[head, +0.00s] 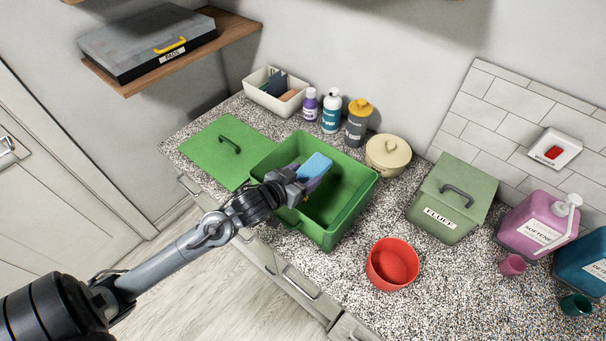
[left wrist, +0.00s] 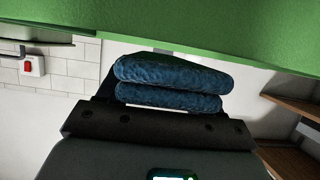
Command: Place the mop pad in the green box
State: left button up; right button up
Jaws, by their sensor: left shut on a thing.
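The mop pad (head: 316,166) is a blue, thick, soft-looking piece. In the left wrist view the mop pad (left wrist: 172,76) shows as two dark blue, textured rolls, one above the other, at the jaws. My left gripper (head: 296,184) is shut on it and holds it over the opening of the green box (head: 352,212). The gripper hides part of the box's inside, and I cannot tell whether the pad touches the box. In the left wrist view a green surface (left wrist: 215,38) runs across the top. My right gripper is not in view.
A green lid (head: 207,152) with a dark handle lies left of the box. A red bowl (head: 392,263) stands at its right front. Bottles (head: 331,112), a cream pot (head: 387,155) and a white bin (head: 262,95) stand behind. A green "FLUFF" container (head: 449,205) stands right.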

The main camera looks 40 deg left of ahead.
pick_arm(q)
jog(key=shift+f, duration=0.3)
jog(key=o, duration=1.1)
jog(key=shift+c, duration=0.2)
jog(key=shift+r, duration=0.1)
